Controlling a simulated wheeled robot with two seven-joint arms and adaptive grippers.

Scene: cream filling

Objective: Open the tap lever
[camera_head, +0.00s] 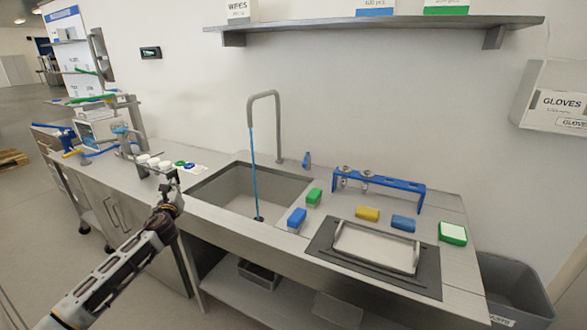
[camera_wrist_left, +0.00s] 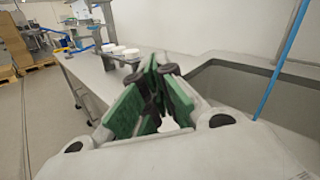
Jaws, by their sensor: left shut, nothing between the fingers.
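The tap (camera_head: 264,95) is a tall grey gooseneck behind the sink (camera_head: 215,190). A small upright blue piece, which looks like the tap lever (camera_head: 307,160), stands to the right of its base. A thin blue stream (camera_head: 254,165) runs from the spout down to the drain; it also shows in the left wrist view (camera_wrist_left: 283,60). My left gripper (camera_head: 172,182) is shut and empty, over the counter's front edge left of the sink, well apart from the lever. In the left wrist view its green-padded fingers (camera_wrist_left: 160,75) meet at the tips. My right gripper is not in view.
Green (camera_head: 314,197) and blue (camera_head: 296,219) sponges sit at the sink's right edge. A blue rack (camera_head: 380,181), more sponges and a tray (camera_head: 376,247) lie farther right. White round containers (camera_head: 150,160) stand left of the sink. A shelf (camera_head: 380,24) hangs above.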

